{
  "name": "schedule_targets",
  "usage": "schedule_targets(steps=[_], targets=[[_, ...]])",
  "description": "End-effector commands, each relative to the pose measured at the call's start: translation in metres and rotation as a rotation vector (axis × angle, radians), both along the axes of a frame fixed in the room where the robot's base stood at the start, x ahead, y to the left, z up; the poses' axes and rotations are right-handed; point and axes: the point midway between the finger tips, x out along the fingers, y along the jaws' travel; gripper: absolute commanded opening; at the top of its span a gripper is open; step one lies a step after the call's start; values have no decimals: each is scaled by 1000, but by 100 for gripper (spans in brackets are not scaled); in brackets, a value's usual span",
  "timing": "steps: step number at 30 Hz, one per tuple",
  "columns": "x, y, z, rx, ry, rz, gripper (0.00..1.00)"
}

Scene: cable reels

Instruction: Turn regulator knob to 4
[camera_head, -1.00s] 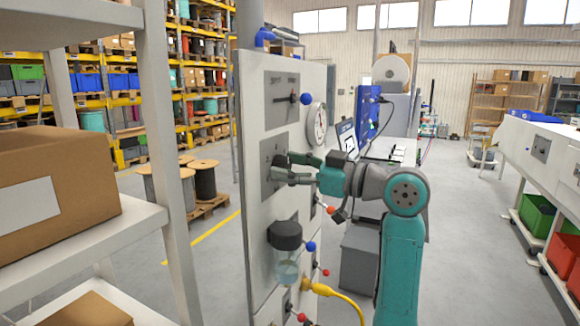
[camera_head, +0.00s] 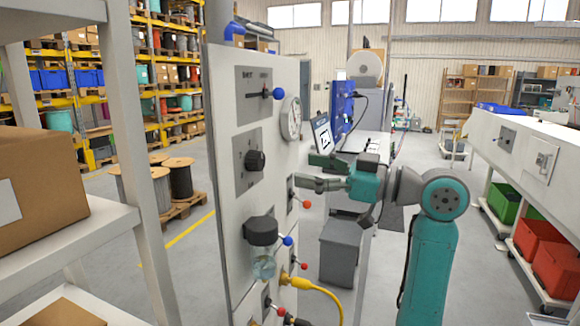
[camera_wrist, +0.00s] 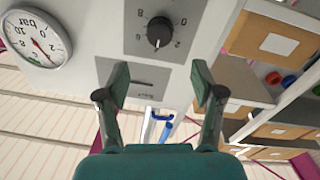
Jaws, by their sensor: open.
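The regulator knob (camera_head: 256,160) is a black round knob on a grey plate (camera_head: 243,183) on the white panel. It also shows in the wrist view (camera_wrist: 160,31), near the top, with numbers around it; its exact setting is too small to tell. My gripper (camera_head: 308,172) is open and empty, to the right of the knob and clear of it. In the wrist view the gripper's green fingertips (camera_wrist: 160,80) stand wide apart, with the knob beyond and above the gap. Nothing hides the knob.
A round gauge (camera_head: 290,118) and a lever with a blue ball (camera_head: 278,93) sit above the knob. A black-capped glass bowl (camera_head: 262,250) juts out below it, above a yellow cable (camera_head: 318,290). Shelving with a cardboard box (camera_head: 45,205) stands at left.

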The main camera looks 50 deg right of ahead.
Motion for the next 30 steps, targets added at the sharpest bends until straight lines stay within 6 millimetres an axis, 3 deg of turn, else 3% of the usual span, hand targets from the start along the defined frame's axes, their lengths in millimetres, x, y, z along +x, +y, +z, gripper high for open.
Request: schedule_targets(steps=[7,30], targets=[[-16,-5,-1,0,1,0,67],[-16,-5,-1,0,1,0,67]])
